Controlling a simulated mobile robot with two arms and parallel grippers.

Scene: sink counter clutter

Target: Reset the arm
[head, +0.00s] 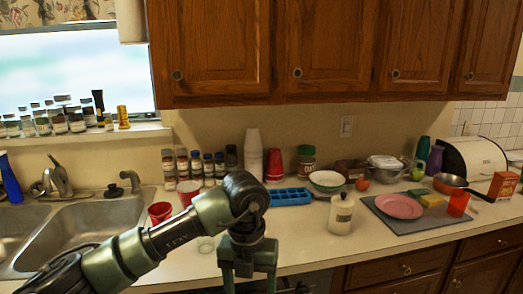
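My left arm comes in from the lower left and bends down at a dark wrist joint. My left gripper (248,262) points down in front of the counter's front edge, near the bottom of the head view. Its lower end is cut off by the picture's edge, so I cannot tell whether it is open or shut. No held object shows. My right arm and gripper are not in view.
A sink (75,228) lies to the left. Red cups (160,212), a blue tray (290,197) and a white bottle (340,214) stand near the arm. A grey mat (445,222) bears a pink plate (398,206). Wooden cabinets (330,45) hang above.

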